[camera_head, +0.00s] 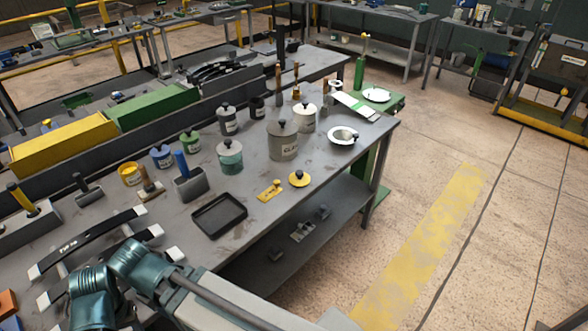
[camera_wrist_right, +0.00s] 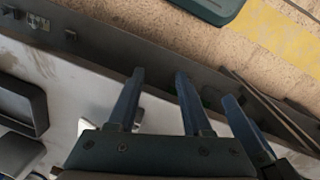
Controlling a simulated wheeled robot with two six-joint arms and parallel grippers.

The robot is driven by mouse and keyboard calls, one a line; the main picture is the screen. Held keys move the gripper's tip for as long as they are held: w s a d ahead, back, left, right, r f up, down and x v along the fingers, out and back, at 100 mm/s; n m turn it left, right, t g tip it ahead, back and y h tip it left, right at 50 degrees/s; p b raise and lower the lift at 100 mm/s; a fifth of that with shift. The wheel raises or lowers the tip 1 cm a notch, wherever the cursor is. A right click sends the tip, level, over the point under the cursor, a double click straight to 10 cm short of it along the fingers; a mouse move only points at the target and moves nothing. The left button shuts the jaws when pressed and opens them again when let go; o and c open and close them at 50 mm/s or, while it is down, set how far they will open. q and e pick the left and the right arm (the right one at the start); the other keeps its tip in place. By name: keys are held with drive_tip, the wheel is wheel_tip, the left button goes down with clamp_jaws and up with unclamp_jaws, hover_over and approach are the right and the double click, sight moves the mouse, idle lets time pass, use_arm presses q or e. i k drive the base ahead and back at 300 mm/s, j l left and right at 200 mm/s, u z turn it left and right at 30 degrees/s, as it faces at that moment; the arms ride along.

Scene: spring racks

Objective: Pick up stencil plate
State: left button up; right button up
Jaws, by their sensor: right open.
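A small flat yellow plate with a dark mark or hole, which looks like the stencil plate (camera_head: 270,190), lies on the grey workbench (camera_head: 165,238). It lies between a black tray and a round yellow lid. I cannot make it out in the right wrist view. My right gripper (camera_wrist_right: 182,85) is open in that view, its blue-grey fingers over the bench edge, with nothing clearly held between them. The head view shows neither gripper's fingertips, only teal arm parts of mine at the bottom left.
The black tray (camera_head: 219,214) also shows in the right wrist view (camera_wrist_right: 22,104). The round yellow lid (camera_head: 299,179) has a dark knob. Behind stand a large grey canister (camera_head: 284,141) and several jars. A white dish (camera_head: 343,136) is farther right. A lower shelf (camera_head: 285,235) holds small items.

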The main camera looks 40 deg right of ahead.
sight(277, 183)
drive_tip(key=i+l, duration=0.1)
drive_tip(key=l, duration=1.75)
